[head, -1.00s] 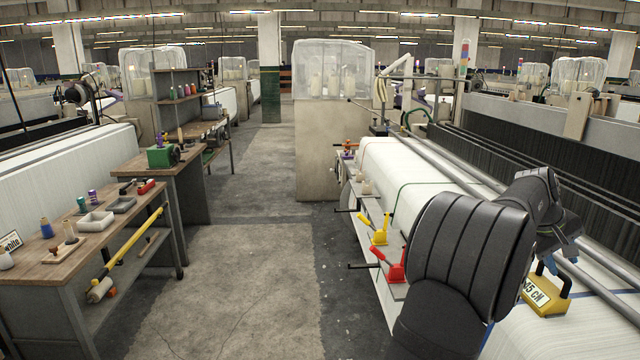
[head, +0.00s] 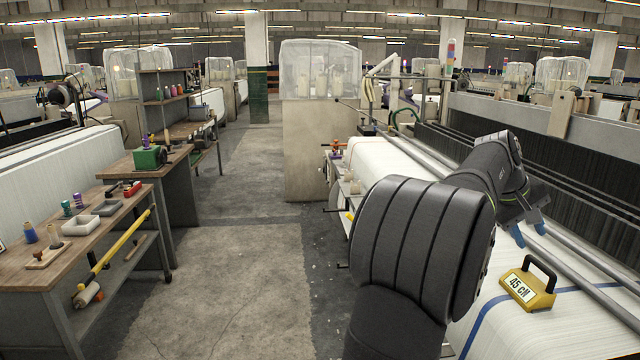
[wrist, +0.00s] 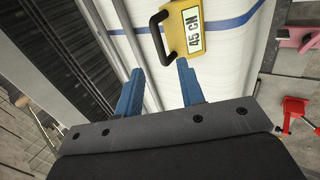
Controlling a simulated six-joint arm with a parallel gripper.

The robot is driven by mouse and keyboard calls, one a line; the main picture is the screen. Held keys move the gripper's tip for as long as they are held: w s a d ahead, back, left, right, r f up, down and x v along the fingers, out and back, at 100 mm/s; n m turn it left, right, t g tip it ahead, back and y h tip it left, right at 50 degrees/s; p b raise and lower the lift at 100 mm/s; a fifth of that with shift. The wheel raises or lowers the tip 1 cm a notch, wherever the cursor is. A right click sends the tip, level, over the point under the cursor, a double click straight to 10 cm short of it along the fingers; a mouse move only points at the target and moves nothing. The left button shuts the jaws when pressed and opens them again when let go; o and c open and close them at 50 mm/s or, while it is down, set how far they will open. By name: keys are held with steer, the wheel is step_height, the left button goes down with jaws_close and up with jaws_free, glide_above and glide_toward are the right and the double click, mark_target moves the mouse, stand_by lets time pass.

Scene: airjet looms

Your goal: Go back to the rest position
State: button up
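My gripper (head: 528,235) is at the right of the head view, above the loom's white cloth (head: 480,318). In the wrist view its two blue fingers (wrist: 158,90) stand apart with nothing between them. A yellow block with a black handle and a "45 CN" label (head: 538,293) rests on the cloth, just below and right of my gripper in the head view. The same yellow block (wrist: 188,36) shows beyond the fingertips in the wrist view, apart from them. My dark arm hides part of the loom's near side.
Metal rods (head: 590,291) run along the loom close to my gripper. A red lever (wrist: 296,108) sits at the loom's side in the wrist view. A workbench (head: 130,213) with spools, trays and tools stands at the left. The aisle floor (head: 235,270) between is clear.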

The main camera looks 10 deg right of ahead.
mark_target(542, 269)
steer(key=x, duration=1.2)
steer(key=shift+s+f, duration=0.1)
steer(key=shift+f, duration=0.4)
step_height(542, 269, up, 4)
steer(key=shift+r, duration=0.2)
steer(key=s+r, duration=0.7)
steer(key=s, duration=0.5)
steer(key=s+a+f, duration=0.5)
steer(key=a+f, duration=0.1)
steer(key=a, duration=0.4)
steer(key=s+a+f, duration=0.6)
steer(key=a+f, duration=0.1)
steer(key=a, duration=0.3)
